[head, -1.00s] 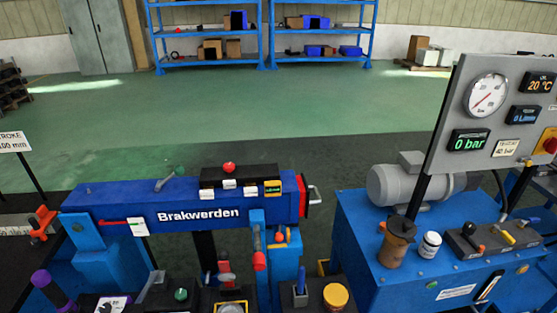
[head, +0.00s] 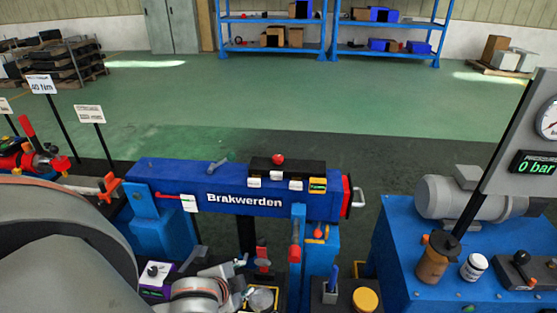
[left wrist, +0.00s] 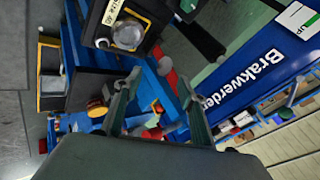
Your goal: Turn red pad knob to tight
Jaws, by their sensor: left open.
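I cannot tell which is the red pad knob. My left gripper (head: 246,281) is low in front of the stand. In the left wrist view its fingers (left wrist: 159,80) are open, with a red part (left wrist: 172,82) beyond and between them; contact does not show. My right gripper is out of view.
A blue bench (head: 400,240) with a grey motor (head: 455,200) and a gauge panel (head: 520,150) stands at the right. Shelves and open green floor (head: 250,95) are behind.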

